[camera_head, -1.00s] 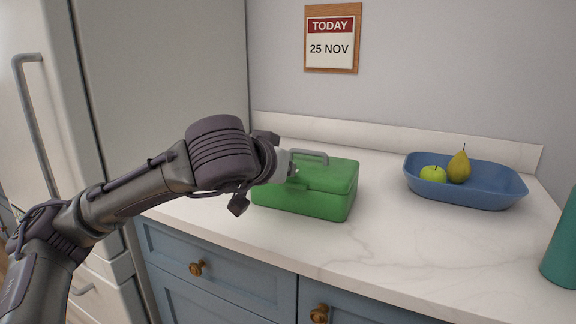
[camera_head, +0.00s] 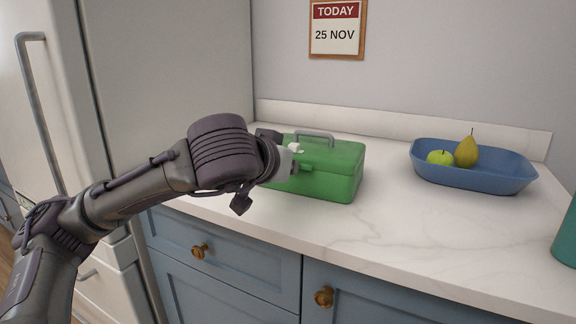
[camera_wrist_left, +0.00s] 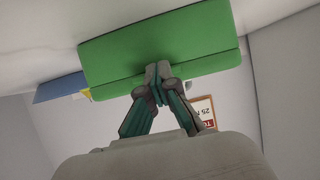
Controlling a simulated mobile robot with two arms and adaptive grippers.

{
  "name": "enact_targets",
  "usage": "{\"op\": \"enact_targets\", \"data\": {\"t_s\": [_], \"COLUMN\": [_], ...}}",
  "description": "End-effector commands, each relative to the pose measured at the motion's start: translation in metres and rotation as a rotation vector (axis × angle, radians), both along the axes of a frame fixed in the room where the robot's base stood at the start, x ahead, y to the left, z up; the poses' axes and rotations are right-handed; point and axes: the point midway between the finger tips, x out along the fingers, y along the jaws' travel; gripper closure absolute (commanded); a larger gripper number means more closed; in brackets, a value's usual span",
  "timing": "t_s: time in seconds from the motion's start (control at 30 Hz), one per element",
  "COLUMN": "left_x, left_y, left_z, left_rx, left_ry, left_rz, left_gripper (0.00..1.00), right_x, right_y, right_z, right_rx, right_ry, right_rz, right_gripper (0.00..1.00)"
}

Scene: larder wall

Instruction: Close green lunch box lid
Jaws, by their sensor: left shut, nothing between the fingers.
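The green lunch box (camera_head: 327,184) stands on the counter in the head view, with a grey handle (camera_head: 314,136) on top. Its lid (camera_head: 338,153) looks down on the body, with a thin seam between them; I cannot tell if it is fully seated. My left gripper (camera_head: 292,160) is in front of the box's left part and hides some of it. The wrist view shows the box (camera_wrist_left: 150,45) upside down. There the left fingertips (camera_wrist_left: 158,76) are together and empty, at the seam; contact is unclear. My right gripper is not in view.
A blue dish (camera_head: 478,179) with a green apple (camera_head: 440,158) and a yellow pear (camera_head: 467,151) stands to the right. A teal object (camera_head: 566,238) is at the right edge. A fridge (camera_head: 170,90) stands left. The counter (camera_head: 400,222) is clear in front of the dish.

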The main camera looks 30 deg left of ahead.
Motion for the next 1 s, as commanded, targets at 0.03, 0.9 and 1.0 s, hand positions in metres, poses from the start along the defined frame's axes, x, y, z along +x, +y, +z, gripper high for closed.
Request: {"op": "enact_targets", "data": {"t_s": [0.03,0.9,1.0], "left_x": [0.0,-0.084,-0.089], "left_y": [0.0,-0.005,-0.006], "left_z": [-0.003,0.009,0.008], "left_rx": [0.0,-0.001,-0.001], "left_ry": [0.008,-0.004,-0.005], "left_rz": [0.0,-0.003,-0.004], "left_gripper": [1.0,1.0,1.0], "right_x": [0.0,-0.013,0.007], "right_y": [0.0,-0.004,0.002], "right_z": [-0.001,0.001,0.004], "right_rx": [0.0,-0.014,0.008], "right_ry": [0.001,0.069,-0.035], "right_rz": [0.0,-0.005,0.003], "right_gripper": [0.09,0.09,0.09]}}
